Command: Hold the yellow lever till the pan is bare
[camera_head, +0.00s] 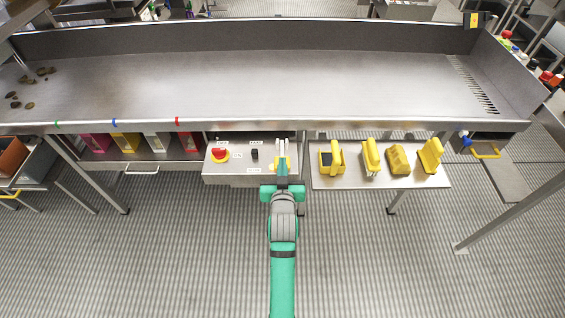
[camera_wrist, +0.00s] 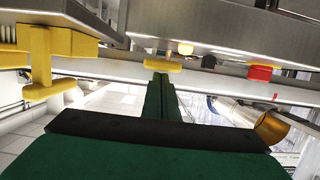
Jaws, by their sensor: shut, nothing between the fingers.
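The pan (camera_head: 250,85) is a long steel trough across the head view. Several small brown-green pieces (camera_head: 28,104) lie at its left end; the middle and right look bare. The yellow lever (camera_wrist: 163,65) is a short crossbar on the control box (camera_head: 237,166). In the head view my fingers partly cover it. My gripper (camera_head: 283,152) is at the box, its fingers shut with nothing between them. In the wrist view the fingertips (camera_wrist: 159,80) are right at the lever's bar; I cannot tell whether they press on it.
The box also bears a red button (camera_head: 219,154) and a black switch (camera_head: 254,154). A shelf (camera_head: 330,182) right of it holds several yellow tools (camera_head: 398,158). Coloured bins (camera_head: 127,142) stand under the pan at left. Table legs (camera_head: 95,180) flank the open floor.

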